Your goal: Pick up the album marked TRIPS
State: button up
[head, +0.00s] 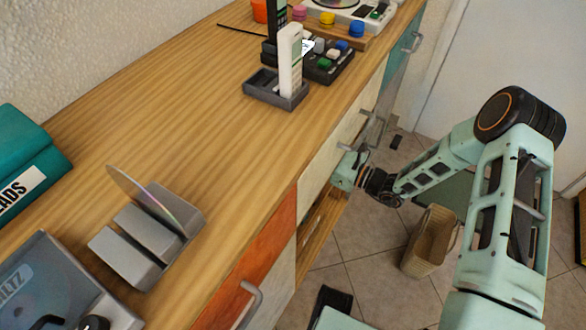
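No album with a readable TRIPS mark shows in the head view. The end of my arm, with my gripper (352,170), is low beside the front face of the cabinet, at the right of its drawers. It is small and partly hidden by the cabinet edge. I cannot make out the fingertips or anything held between them.
The wooden cabinet top (190,110) has a clear middle. On it are a grey rack (135,245) with a disc, a dark player (50,290), a remote holder (275,92) and a button panel (325,62). Handles stick out in front. A wicker basket (430,242) stands on the tiled floor.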

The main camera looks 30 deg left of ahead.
grip_shut()
jog(key=shift+r, duration=0.15)
dwell(0.4)
jog(key=shift+r, duration=0.1)
